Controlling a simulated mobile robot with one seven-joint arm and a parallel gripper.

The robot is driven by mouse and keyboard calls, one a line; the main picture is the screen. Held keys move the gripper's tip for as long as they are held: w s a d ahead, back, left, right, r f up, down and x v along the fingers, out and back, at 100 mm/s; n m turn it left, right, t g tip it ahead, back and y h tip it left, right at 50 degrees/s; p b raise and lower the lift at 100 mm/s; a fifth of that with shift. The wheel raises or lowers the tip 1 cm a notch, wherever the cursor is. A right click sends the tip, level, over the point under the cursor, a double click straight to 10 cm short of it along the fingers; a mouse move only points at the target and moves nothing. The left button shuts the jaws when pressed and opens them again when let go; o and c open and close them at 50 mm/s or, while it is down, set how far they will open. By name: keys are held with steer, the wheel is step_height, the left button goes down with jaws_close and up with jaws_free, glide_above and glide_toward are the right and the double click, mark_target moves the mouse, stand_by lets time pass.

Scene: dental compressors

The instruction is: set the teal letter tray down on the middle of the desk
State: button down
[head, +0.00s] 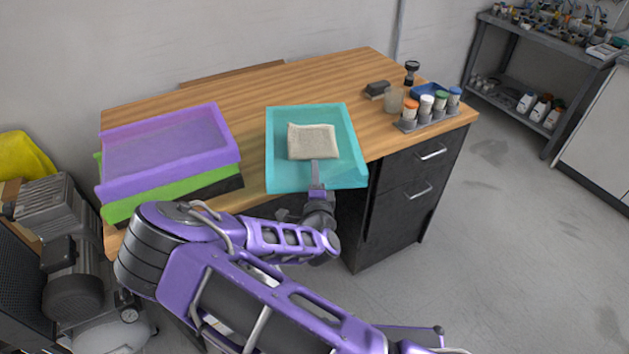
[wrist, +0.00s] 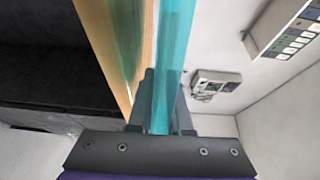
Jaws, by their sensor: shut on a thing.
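The teal letter tray (head: 349,140) is at the middle of the wooden desk (head: 255,92) in the head view, near the front edge. A beige folded cloth (head: 312,142) lies in it. My gripper (head: 318,185) is shut on the tray's front wall. In the wrist view the tray's teal edge (wrist: 174,60) stands between the fingers of my gripper (wrist: 160,110), beside the desk's wooden edge (wrist: 140,50). I cannot tell whether the tray touches the desktop; its front part reaches past the desk's front edge.
A purple tray (head: 165,150) sits on a green tray (head: 180,192) at the left of the desk. The desktop behind the teal tray is clear.

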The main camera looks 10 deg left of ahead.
steer(key=shift+f+b, duration=0.35)
steer(key=shift+f, duration=1.6)
steer(key=shift+f, duration=0.1)
steer(key=c, duration=0.8)
jaws_free()
steer(key=shift+f, duration=0.1)
steer(key=shift+c, duration=0.2)
steer(key=s+d, duration=0.1)
steer(key=s, duration=1.1)
steer(key=shift+d, duration=0.4)
